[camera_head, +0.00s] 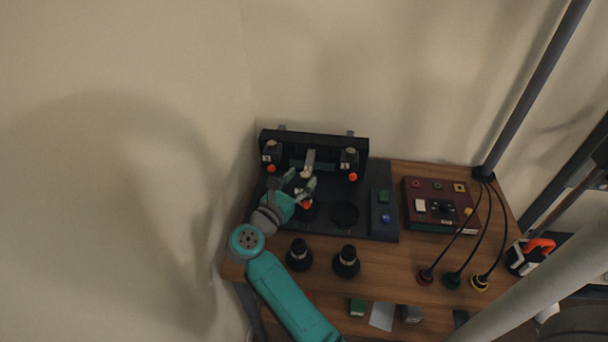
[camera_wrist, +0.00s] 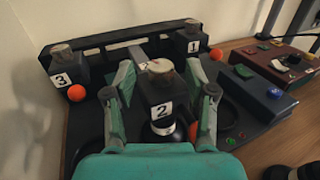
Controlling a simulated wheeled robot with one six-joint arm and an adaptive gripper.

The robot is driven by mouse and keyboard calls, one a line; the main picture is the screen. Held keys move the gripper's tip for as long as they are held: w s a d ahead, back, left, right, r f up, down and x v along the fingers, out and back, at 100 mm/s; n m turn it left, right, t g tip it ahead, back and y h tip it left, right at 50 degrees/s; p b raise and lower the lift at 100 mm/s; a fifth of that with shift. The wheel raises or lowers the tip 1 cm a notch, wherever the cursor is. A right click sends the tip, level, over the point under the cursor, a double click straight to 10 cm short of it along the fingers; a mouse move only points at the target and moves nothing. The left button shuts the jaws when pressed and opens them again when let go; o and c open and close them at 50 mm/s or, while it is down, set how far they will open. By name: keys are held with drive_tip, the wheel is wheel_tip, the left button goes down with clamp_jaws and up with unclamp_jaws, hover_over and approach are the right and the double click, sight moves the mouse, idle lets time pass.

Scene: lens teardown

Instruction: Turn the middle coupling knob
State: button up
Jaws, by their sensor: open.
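The middle coupling, a black block marked 2 (camera_wrist: 163,92), stands between the blocks marked 3 (camera_wrist: 64,80) and 1 (camera_wrist: 193,45) in the wrist view. A pale round knob (camera_wrist: 160,66) sits on its top. My gripper (camera_wrist: 160,76) is open, with one teal-and-grey finger on each side of block 2 and its knob. Gaps show between fingers and knob; I cannot tell their height difference. In the head view my gripper (camera_head: 301,179) is over the black fixture (camera_head: 377,231), partly hiding the middle block.
Orange balls (camera_wrist: 76,93) sit at the blocks. Two black lens-like cylinders (camera_head: 346,262) stand in front of the fixture. A dark red box (camera_head: 440,205) with buttons is to the right, with cabled plugs (camera_head: 453,280) before it. A dark back rail (camera_head: 318,142) stands behind.

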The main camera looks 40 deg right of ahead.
drive_tip(key=shift+x, duration=1.4)
drive_tip(key=shift+c, duration=0.3)
clamp_jaws()
drive_tip(key=shift+w+m+g+h, duration=0.1)
drive_tip(key=shift+m+g+h, duration=0.2)
drive_tip(key=shift+m+g, duration=2)
drive_tip(key=shift+g, duration=1.3)
drive_tip(key=shift+o, duration=0.3)
unclamp_jaws()
